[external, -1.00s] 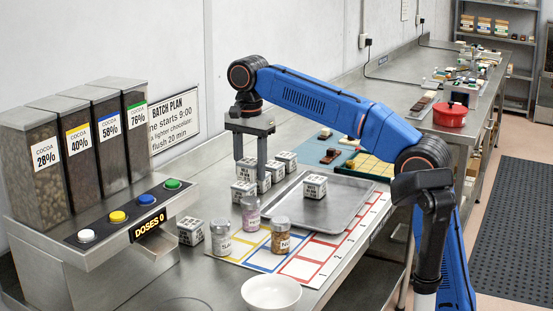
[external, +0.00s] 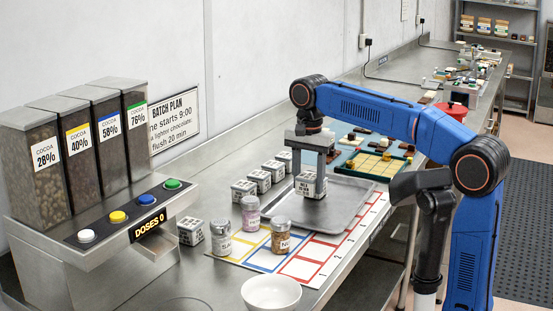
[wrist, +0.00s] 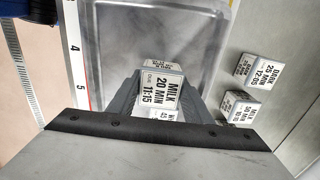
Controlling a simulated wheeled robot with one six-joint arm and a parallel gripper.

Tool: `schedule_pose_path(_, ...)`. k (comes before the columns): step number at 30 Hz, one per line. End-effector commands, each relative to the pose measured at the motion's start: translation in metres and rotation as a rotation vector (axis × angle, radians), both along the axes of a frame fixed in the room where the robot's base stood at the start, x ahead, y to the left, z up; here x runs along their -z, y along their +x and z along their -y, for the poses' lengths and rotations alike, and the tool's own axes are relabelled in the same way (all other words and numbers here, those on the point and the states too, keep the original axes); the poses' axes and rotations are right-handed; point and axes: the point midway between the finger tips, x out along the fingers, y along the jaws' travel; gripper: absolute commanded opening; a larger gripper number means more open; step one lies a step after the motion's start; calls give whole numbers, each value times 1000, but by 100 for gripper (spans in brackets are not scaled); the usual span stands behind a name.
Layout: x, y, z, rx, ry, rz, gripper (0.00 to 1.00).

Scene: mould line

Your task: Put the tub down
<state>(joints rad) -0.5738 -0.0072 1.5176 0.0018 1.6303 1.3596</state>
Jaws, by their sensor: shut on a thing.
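My gripper (external: 309,184) is over the metal tray (external: 346,199). It is shut on a white-labelled tub (wrist: 167,116). The wrist view shows part of this tub's lid, with "45" on it; the palm edge hides the rest. A second tub (wrist: 172,94), labelled MILK 20 MIN 11:15, shows just beyond it between the fingers, in the tray. In the external view the two tubs overlap at my fingertips. I cannot tell whether they touch or whether the held tub rests on anything.
A row of several tubs (external: 243,190) stands left of the tray. Three jars (external: 281,236) and a white bowl (external: 271,293) are nearer the front. A green board of moulds (external: 375,166) lies behind the tray. The tray's right part is clear.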

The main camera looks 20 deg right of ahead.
Motion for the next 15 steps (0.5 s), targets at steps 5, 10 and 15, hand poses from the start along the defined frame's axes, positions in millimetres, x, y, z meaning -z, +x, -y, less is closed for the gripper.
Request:
schedule_pose_path(5,10,0,0,0,-1,-1,20)
schedule_pose_path(10,31,0,0,0,-1,-1,20)
schedule_pose_path(15,46,0,0,0,0,0,20)
